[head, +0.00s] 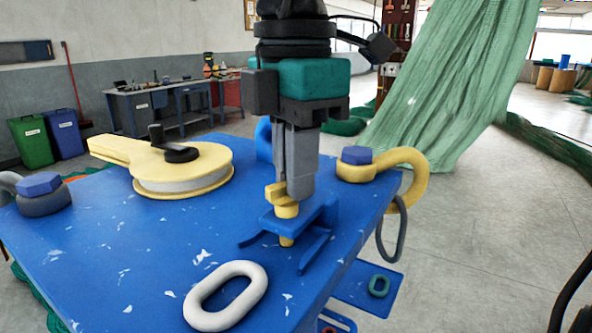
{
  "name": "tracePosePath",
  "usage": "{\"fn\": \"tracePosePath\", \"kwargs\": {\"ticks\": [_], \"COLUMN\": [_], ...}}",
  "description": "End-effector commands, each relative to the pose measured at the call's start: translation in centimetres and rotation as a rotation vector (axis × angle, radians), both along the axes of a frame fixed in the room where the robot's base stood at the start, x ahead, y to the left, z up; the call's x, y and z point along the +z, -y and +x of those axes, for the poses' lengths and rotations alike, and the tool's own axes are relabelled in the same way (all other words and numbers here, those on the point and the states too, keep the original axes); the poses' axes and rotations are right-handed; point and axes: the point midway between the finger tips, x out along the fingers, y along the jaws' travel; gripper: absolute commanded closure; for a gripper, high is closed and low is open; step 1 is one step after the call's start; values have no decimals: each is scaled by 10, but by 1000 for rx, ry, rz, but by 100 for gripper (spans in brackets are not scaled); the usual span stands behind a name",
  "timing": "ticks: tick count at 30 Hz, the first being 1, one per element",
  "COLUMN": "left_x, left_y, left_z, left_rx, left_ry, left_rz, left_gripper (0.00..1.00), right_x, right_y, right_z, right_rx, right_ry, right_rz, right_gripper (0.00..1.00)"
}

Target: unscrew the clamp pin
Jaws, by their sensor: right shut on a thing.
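The yellow clamp pin (286,210) stands upright through a small blue clamp bracket (318,213) on the blue table, and its lower end (287,241) shows below the bracket's top plate. My right gripper (291,190) comes down from above with its grey fingers shut on the yellow head of the pin. The fingers hide part of the head. My left gripper is not in view.
A white oval link (226,296) lies in front on the blue table (120,255). A yellow pulley block (180,170) lies at the left. Shackles with blue bolts sit at the left (42,193) and right edges (368,164). Green netting (450,80) hangs behind.

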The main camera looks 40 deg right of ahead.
Motion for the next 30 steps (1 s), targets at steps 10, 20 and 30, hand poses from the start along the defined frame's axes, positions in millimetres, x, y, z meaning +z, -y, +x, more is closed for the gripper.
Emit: {"fn": "tracePosePath", "kwargs": {"ticks": [10, 20, 30], "left_x": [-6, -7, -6], "left_y": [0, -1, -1], "left_z": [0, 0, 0], "left_rx": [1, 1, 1], "left_ry": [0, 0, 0], "left_rz": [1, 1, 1], "left_gripper": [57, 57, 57], "right_x": [0, 0, 0], "right_y": [0, -2, -4], "right_z": [4, 7, 9], "right_rx": [328, 643, 965], "right_ry": [0, 0, 0], "right_rz": [-1, 0, 0], "right_gripper": [100, 100, 100]}}
